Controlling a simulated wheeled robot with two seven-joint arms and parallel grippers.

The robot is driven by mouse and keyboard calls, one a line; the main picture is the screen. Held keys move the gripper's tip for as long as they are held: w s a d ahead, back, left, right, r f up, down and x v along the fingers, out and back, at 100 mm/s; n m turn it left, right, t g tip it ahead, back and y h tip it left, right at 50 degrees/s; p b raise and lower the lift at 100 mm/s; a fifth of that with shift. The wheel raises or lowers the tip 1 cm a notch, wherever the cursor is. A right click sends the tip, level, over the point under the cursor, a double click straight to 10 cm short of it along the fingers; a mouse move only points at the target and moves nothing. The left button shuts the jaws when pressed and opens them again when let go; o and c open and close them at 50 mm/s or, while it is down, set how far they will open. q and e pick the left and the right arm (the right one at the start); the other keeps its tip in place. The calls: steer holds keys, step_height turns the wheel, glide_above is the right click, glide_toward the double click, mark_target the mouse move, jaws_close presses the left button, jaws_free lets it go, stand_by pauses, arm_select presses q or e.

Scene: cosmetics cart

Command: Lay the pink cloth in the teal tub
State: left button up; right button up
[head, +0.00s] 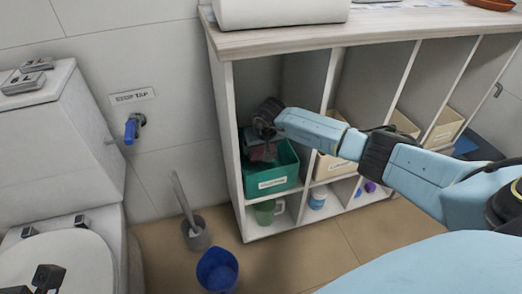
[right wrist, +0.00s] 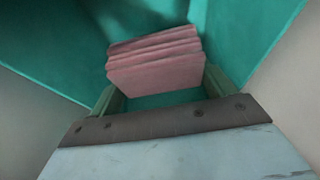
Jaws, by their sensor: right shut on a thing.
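The teal tub (head: 285,172) stands in the left compartment of the shelf unit, with a white label on its front. My right gripper (head: 262,138) reaches into that compartment over the tub, pointing down. It is shut on the folded pink cloth (head: 262,153), which hangs at the tub's opening. In the right wrist view the pink cloth (right wrist: 155,62) sits between the green fingers (right wrist: 160,92), with the teal tub's walls (right wrist: 45,65) around and behind it. I cannot tell whether the cloth touches the tub's floor.
Cream bins (head: 329,167) stand in compartments to the right. A green mug (head: 266,212) sits below the tub. A shelf divider (head: 325,75) rises close to my right arm. A blue bucket (head: 217,270), a toilet brush holder (head: 196,235) and a toilet (head: 60,245) are at the left.

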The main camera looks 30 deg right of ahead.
steer(key=shift+f, duration=0.25)
steer(key=shift+f, duration=0.6)
steer(key=o, duration=0.9)
